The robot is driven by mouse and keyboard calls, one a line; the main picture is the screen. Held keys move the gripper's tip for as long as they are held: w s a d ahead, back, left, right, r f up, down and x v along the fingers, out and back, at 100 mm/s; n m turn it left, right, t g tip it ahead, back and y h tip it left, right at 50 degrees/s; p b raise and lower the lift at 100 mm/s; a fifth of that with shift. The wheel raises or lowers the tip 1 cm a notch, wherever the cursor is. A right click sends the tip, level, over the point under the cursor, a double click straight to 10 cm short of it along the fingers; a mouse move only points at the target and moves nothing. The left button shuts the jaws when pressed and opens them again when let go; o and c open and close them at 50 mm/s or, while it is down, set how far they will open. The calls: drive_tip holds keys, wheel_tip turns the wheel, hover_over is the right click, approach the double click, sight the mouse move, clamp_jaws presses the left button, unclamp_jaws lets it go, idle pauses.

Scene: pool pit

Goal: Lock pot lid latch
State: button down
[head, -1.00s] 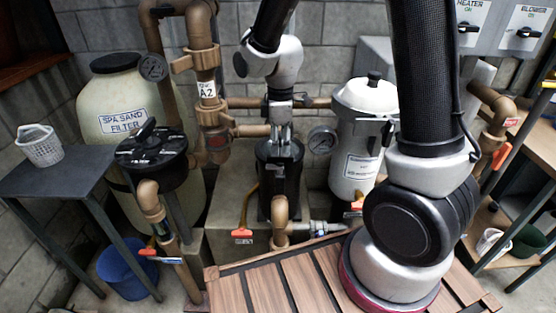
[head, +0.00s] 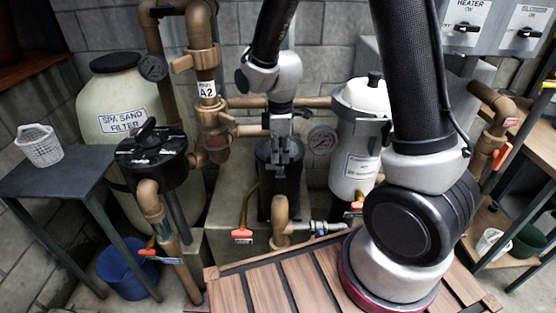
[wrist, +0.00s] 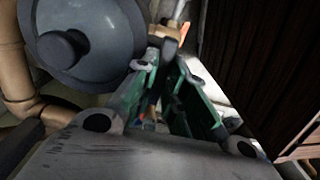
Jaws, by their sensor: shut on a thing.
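A dark grey round lid (wrist: 100,28) with a thick knob (wrist: 62,48) fills the upper left of the wrist view. In the head view, a black pot (head: 265,185) stands below and behind my gripper (head: 283,148), which points down at its top. In the wrist view, my gripper (wrist: 163,75) has its two green-sided fingers beside the lid, at its lower right edge. The fingers are shut on a small part there, apparently the latch. The fingers mostly hide it, so I cannot tell its angle.
A white canister (head: 355,150) stands to the right of the pot, with a gauge (head: 323,140) between. Brown pipes (head: 205,100) run behind and left. An upright pipe (head: 280,210) stands in front of the pot. A wooden deck (head: 290,280) lies nearest.

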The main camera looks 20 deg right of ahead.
drive_tip(key=m, duration=1.8)
drive_tip(key=shift+m, duration=0.3)
drive_tip(key=c, duration=1.4)
unclamp_jaws()
drive_tip(key=shift+o, duration=0.2)
drive_tip(key=shift+r, duration=0.1)
